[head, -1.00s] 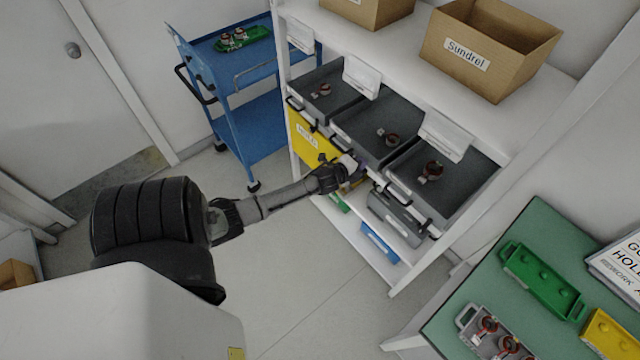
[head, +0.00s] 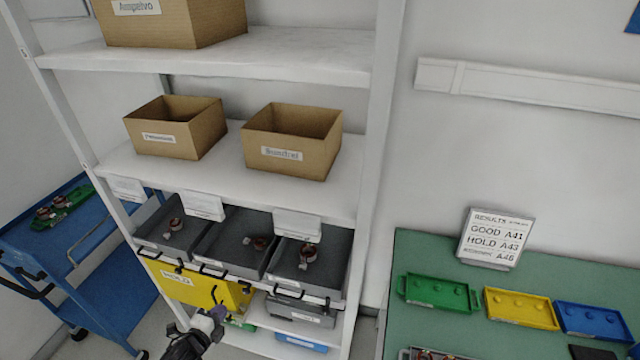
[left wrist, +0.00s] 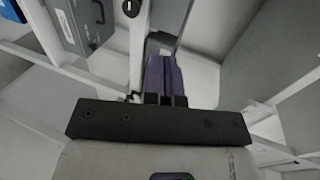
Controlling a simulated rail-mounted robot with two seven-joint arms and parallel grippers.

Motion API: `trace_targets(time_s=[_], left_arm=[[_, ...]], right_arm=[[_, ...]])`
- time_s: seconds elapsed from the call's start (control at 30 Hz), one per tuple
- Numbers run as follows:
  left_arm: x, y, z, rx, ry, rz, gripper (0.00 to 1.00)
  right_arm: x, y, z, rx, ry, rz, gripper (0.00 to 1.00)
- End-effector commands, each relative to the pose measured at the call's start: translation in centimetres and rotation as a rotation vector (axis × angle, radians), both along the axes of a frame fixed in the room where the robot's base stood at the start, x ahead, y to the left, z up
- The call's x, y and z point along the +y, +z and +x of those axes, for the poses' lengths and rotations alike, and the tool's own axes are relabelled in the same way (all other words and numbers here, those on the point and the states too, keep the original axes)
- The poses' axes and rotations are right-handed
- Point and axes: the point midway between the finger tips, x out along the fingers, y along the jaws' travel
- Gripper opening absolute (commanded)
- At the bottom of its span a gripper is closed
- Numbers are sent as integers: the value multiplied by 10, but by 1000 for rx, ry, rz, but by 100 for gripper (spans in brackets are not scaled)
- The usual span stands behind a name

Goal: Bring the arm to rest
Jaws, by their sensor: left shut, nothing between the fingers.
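My left gripper (head: 217,318) shows low in the head view, in front of the lower part of the shelf rack. Its purple-grey fingers (left wrist: 165,76) point away from the camera in the left wrist view. They are together with nothing between them. The gripper is close to the yellow bin (head: 200,288) in the picture; I cannot tell whether they touch. My left arm behind it is mostly cut off by the bottom edge. I cannot make out my right gripper.
The white rack holds grey trays (head: 228,246) with copper-wound parts and cardboard boxes (head: 292,140) above. A blue cart (head: 115,285) stands left. On the right, a green table (head: 440,255) carries green, yellow and blue trays and a results sign (head: 495,238). A small dark shape is at bottom right.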

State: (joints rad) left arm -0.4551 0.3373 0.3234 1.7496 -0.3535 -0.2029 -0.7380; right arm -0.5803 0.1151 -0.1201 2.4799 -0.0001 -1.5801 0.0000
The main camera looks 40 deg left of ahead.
Motion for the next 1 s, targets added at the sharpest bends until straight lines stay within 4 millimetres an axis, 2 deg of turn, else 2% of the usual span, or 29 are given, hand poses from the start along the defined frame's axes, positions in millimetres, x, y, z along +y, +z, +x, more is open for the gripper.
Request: trace_targets(time_s=[0.23,0.43,0.53,0.57,0.67,0.8,0.9,1.0], left_arm=[[4,-4,-3,-6,51,-75,0],[25,-28,-33,87,400,-327,0],[15,-23,-44,114,583,-475,0],[6,-21,-47,125,629,-518,0],[-35,-13,-56,174,761,-669,0],[-121,5,-78,305,859,-856,0],[-174,19,-93,398,839,-937,0],[-218,36,-102,458,772,-1005,0]], right_arm=[[-2,0,0,0,4,-5,43],[-3,0,0,1,6,-10,43],[-3,0,0,1,6,-10,43],[-3,0,0,1,6,-10,43],[-2,0,0,1,6,-8,43],[-1,0,0,0,4,-5,43],[-1,0,0,0,2,-4,43],[-1,0,0,1,2,-3,43]])
